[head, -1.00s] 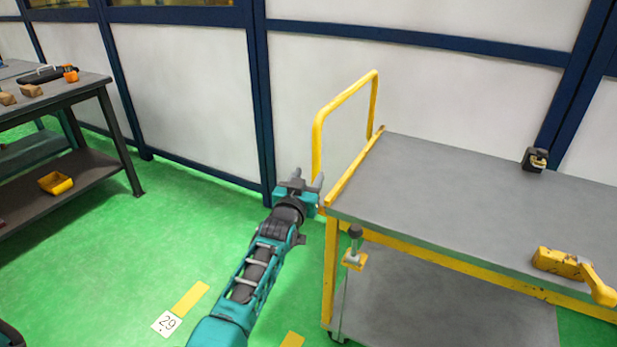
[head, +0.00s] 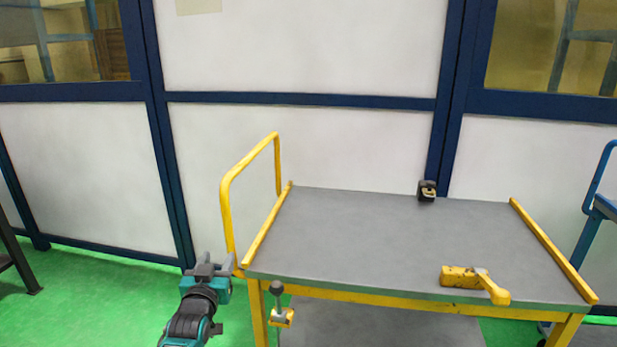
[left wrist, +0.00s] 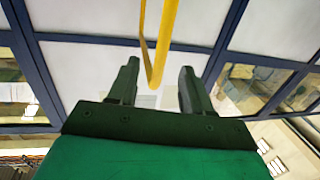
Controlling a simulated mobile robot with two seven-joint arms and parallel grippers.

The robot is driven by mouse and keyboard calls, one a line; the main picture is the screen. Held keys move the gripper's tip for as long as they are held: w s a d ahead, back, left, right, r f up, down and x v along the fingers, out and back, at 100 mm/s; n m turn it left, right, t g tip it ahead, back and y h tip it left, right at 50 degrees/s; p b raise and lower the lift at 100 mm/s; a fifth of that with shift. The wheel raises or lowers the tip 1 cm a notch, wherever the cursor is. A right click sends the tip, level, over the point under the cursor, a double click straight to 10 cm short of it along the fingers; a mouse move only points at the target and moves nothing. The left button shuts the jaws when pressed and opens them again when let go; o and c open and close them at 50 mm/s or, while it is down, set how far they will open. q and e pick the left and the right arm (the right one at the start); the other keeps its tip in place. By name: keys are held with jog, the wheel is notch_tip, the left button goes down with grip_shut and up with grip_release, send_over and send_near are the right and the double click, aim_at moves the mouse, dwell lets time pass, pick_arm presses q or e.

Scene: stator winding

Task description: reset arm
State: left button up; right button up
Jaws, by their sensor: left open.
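My left gripper (head: 213,266) is beside the left end of a grey-topped cart (head: 350,235), just left of its near corner in the head view. In the left wrist view my left gripper (left wrist: 155,85) is open, with its two fingers apart. The cart's yellow handle (left wrist: 162,45) shows between the fingers in that view; I cannot tell how far beyond them it is. Nothing is held. My right gripper is not in view.
A yellow tool (head: 472,281) lies on the cart top near its front edge, and a small black device (head: 427,191) stands at its back edge. A clamp with a dark knob (head: 278,300) is on the cart's front left. White wall panels (head: 300,150) stand behind. A blue-framed cart (head: 600,200) is at right.

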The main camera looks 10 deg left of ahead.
pick_arm(q)
jog(key=s+d+f+m+g+h, duration=0.1)
jog(key=s+f, duration=0.4)
jog(key=s, duration=0.6)
jog(key=s+d+f+m+g+h, duration=0.1)
jog(key=s+d+f+g, duration=0.2)
jog(key=s, duration=0.8)
jog(key=s+d+f+m+g+h, duration=0.1)
jog(key=s+d+f+g, duration=0.2)
jog(key=s, duration=0.8)
notch_tip(320, 180, down, 4)
jog(key=shift+d+r+m+h, duration=0.15)
jog(key=shift+d+m+h, duration=0.2)
jog(key=shift+d, duration=0.75)
